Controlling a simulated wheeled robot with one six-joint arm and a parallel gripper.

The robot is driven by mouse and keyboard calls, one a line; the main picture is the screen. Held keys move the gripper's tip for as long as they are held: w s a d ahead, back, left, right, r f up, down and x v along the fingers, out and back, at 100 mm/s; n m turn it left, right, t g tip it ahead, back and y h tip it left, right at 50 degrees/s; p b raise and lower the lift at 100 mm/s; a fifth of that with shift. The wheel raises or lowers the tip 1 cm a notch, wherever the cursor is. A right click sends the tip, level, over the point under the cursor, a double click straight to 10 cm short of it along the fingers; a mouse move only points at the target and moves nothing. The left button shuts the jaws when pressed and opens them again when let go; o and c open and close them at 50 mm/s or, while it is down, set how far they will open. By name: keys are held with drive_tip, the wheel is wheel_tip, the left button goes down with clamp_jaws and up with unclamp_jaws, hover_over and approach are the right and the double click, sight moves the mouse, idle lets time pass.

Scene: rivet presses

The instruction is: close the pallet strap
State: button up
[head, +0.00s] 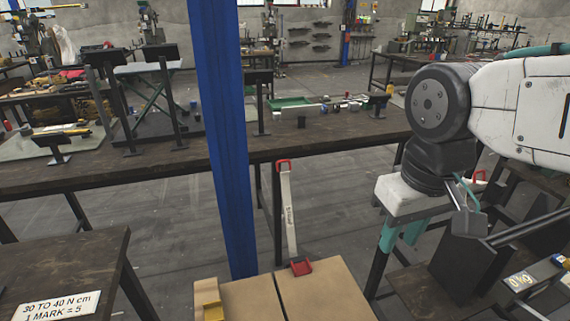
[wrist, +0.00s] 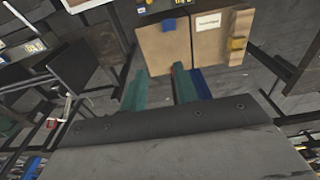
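A pale strap-like strip (head: 288,215) with printed marking stands up from a red fitting (head: 301,267) on the cardboard box (head: 325,292). Its upper end carries a red loop (head: 284,164). My gripper (head: 402,238) hangs to the right of the box in the head view, with teal fingers pointing down. In the wrist view the fingers of my gripper (wrist: 171,88) are apart with nothing clearly held between them. A cardboard box (wrist: 192,45) with a dark seam shows beyond the fingertips. I cannot tell whether the strip is part of the pallet strap.
A blue post (head: 228,150) rises left of the box. A long dark workbench (head: 110,165) crosses behind. A small table with a printed sign (head: 57,306) is at lower left. Dark frames and a bench marked "0 kg" (head: 520,281) crowd the right. Bare floor lies between.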

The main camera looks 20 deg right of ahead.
drive_tip(key=shift+w+f+g, duration=0.25)
drive_tip(key=shift+w+g, duration=0.05)
drive_tip(key=shift+w, duration=0.3)
drive_tip(key=shift+w+f+g, duration=0.25)
drive_tip(key=shift+w+g, duration=0.05)
drive_tip(key=shift+w, duration=0.3)
clamp_jaws()
drive_tip(key=w+f+t, duration=0.1)
drive_tip(key=w+f, duration=0.1)
drive_tip(key=w, duration=1.4)
drive_tip(key=w+a+f+t, duration=0.1)
drive_tip(key=w+f+t, duration=0.1)
drive_tip(key=w, duration=1.5)
drive_tip(key=w+a+f+t, duration=0.1)
drive_tip(key=w+f+t, duration=0.1)
drive_tip(key=w, duration=1.5)
drive_tip(key=x, duration=1)
drive_tip(key=shift+s+r, duration=0.25)
drive_tip(key=shift+s, duration=0.6)
drive_tip(key=shift+s+r, duration=0.25)
drive_tip(key=shift+s, duration=0.65)
